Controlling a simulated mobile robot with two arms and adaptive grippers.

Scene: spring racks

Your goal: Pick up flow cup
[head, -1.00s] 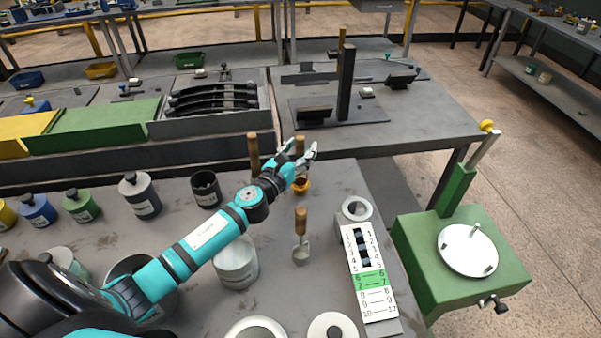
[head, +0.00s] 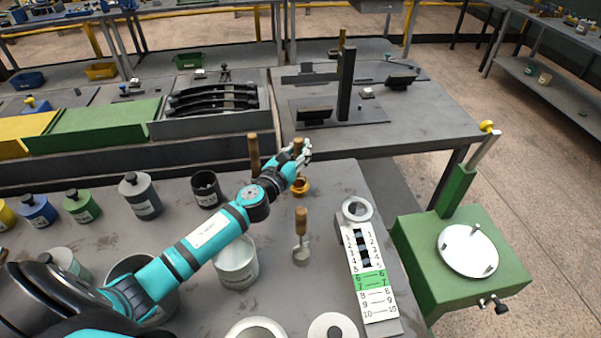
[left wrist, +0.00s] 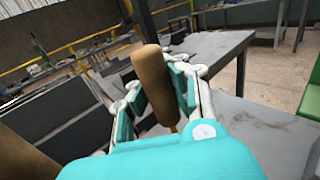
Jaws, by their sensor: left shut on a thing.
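My left gripper (head: 300,152) is shut on the upright wooden handle of a flow cup with a brass-coloured cup (head: 300,187). In the left wrist view the wooden handle (left wrist: 153,85) stands between the teal finger pads of the gripper (left wrist: 160,92). The cup appears at or just above the table; I cannot tell whether it touches. A second flow cup with a wooden handle and silver cup (head: 301,254) stands nearer. Another wooden handle (head: 254,152) rises just left of the gripper; its lower part is hidden. My right gripper is not in view.
Several lidded paint cans, such as a white one (head: 141,199), stand left. A dark open can (head: 206,190) and a white can (head: 237,266) are near my arm. A numbered gauge board (head: 375,305) lies right, beside a green stand (head: 470,225).

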